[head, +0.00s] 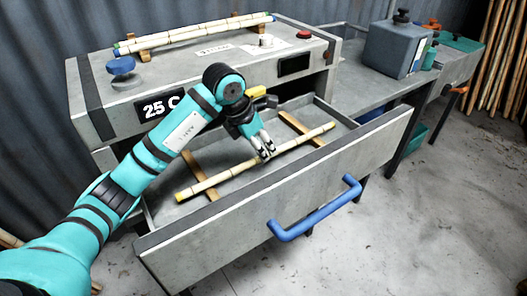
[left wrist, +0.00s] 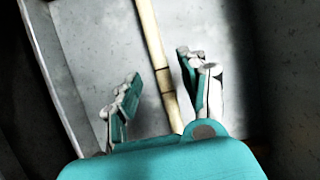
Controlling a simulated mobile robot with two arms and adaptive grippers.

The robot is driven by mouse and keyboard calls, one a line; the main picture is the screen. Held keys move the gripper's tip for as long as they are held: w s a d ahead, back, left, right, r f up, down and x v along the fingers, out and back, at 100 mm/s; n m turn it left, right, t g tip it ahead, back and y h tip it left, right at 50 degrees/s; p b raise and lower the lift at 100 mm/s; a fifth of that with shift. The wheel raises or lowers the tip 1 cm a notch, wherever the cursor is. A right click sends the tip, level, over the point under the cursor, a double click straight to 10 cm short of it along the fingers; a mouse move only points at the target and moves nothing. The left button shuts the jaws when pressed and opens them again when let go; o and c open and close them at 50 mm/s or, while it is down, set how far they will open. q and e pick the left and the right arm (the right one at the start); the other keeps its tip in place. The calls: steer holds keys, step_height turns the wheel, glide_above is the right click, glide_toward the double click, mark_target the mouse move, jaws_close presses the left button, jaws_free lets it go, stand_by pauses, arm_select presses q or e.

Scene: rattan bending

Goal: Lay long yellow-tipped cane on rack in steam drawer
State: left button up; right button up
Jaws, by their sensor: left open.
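The long yellow-tipped cane (head: 300,141) lies in the open steam drawer (head: 350,138), across the two wooden rack bars (head: 199,176) and (head: 303,129). Both its yellow ends show. My left gripper (head: 264,150) is at the middle of the cane, with its fingers pointing down. In the left wrist view the cane (left wrist: 152,45) runs between the spread fingers of my left gripper (left wrist: 160,78). The fingers stand apart from it on both sides. My right gripper is in no view.
The steamer box (head: 120,110) shows "25 C" and has a blue knob (head: 121,66). More canes (head: 190,34) lie on wooden rests on top. A blue handle (head: 315,212) is on the drawer front. A grey canister (head: 396,48) stands on the side bench. The floor at right is clear.

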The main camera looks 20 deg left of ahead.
arm_select(q)
steer(key=v, duration=0.9)
steer(key=shift+b, duration=0.45)
steer(key=shift+s+r, duration=0.1)
stand_by(0.5)
